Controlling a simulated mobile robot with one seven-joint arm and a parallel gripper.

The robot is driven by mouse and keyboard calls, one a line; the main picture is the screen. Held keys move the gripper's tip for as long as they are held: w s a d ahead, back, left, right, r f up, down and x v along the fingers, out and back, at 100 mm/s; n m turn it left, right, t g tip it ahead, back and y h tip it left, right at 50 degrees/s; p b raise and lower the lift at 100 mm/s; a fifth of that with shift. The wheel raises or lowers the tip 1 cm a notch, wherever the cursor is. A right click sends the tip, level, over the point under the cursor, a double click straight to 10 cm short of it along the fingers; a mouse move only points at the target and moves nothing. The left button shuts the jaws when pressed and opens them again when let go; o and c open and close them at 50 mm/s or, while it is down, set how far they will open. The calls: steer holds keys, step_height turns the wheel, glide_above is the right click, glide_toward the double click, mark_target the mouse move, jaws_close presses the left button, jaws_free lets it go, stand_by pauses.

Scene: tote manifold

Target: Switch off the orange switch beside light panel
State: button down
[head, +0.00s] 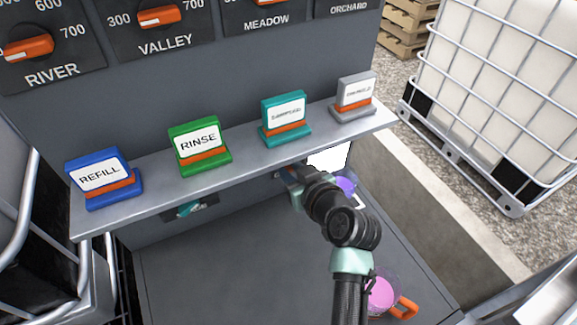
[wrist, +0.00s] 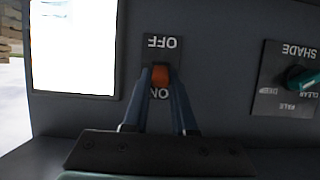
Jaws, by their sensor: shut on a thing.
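The orange switch (wrist: 160,78) shows in the wrist view on a dark plate (wrist: 176,57), between the upside-down words OFF above and ON below. My gripper (wrist: 160,73) has a finger on each side of the switch and is shut on it. The glowing white light panel (wrist: 74,47) is just left of the switch in the wrist view. In the head view the light panel (head: 329,157) is partly seen below the shelf, and my gripper (head: 286,173) reaches under the shelf edge there. The switch itself is hidden in the head view.
A teal SHADE dial (wrist: 303,78) is right of the switch in the wrist view. A shelf (head: 235,158) with several label stands hangs above my gripper. A pink cup (head: 381,294) with an orange handle and a purple object (head: 345,186) are near my arm.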

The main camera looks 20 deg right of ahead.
steer(key=shift+f, duration=0.1)
steer(key=f+b, duration=0.1)
steer(key=b, duration=0.3)
steer(key=shift+t, duration=0.4)
steer(key=shift+s+t+b, duration=0.1)
steer(key=shift+t+b, duration=0.2)
steer(key=shift+b, duration=0.85)
steer(key=shift+f+t+b, duration=0.1)
steer(key=shift+t+b, duration=0.3)
steer(key=shift+b, duration=0.85)
steer(key=shift+s+y+b, duration=0.1)
steer(key=shift+y+b, duration=0.2)
steer(key=shift+b, duration=0.6)
steer(key=shift+r, duration=0.25)
steer(key=c, duration=0.7)
jaws_free()
